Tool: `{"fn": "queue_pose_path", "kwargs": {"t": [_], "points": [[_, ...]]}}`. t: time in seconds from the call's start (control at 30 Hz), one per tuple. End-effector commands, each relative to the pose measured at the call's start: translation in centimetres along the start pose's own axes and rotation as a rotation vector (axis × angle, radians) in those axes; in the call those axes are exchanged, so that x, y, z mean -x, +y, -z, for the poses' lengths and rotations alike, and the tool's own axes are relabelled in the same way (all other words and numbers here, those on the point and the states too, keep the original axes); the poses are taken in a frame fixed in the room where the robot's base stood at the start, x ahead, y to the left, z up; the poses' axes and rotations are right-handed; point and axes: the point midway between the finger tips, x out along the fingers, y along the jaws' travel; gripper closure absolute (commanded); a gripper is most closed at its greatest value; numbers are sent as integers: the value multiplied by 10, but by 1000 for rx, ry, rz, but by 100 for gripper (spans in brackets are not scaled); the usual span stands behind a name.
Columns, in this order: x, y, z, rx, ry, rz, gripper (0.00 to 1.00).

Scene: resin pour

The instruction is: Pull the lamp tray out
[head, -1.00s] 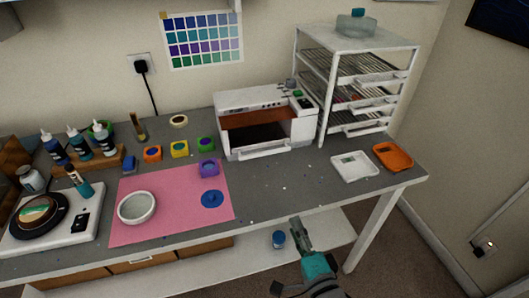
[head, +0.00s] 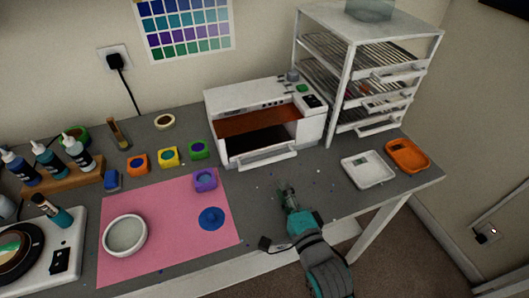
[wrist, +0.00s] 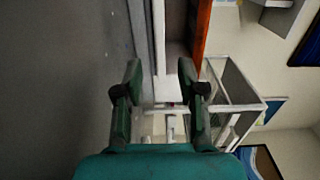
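The white curing lamp (head: 222,105) stands at the back of the bench with an orange panel (head: 258,127) over a dark opening. The lamp tray's white handle (head: 268,158) runs along the lamp's lower front. My gripper (head: 285,188) is over the bench in front of the lamp, short of the handle and empty. In the wrist view my gripper (wrist: 158,80) has its two fingers spread apart. White edges of the lamp front (wrist: 160,45) and its orange panel (wrist: 201,28) show beyond the fingers. I cannot tell how far out the tray is.
A white drawer rack (head: 338,95) stands right of the lamp. A white dish (head: 368,170) and an orange dish (head: 407,156) lie at the right end. A pink mat (head: 150,225) with a bowl (head: 125,236) is at left. The bench before the lamp is mostly clear.

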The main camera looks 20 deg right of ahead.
Motion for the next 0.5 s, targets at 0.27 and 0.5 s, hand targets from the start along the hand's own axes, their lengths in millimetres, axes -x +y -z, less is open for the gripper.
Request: {"fn": "queue_pose_path", "kwargs": {"t": [0.27, 0.5], "points": [[-26, -1, 0, 0, 0, 2, 60], [-63, -1, 0, 0, 0, 2, 60]]}}
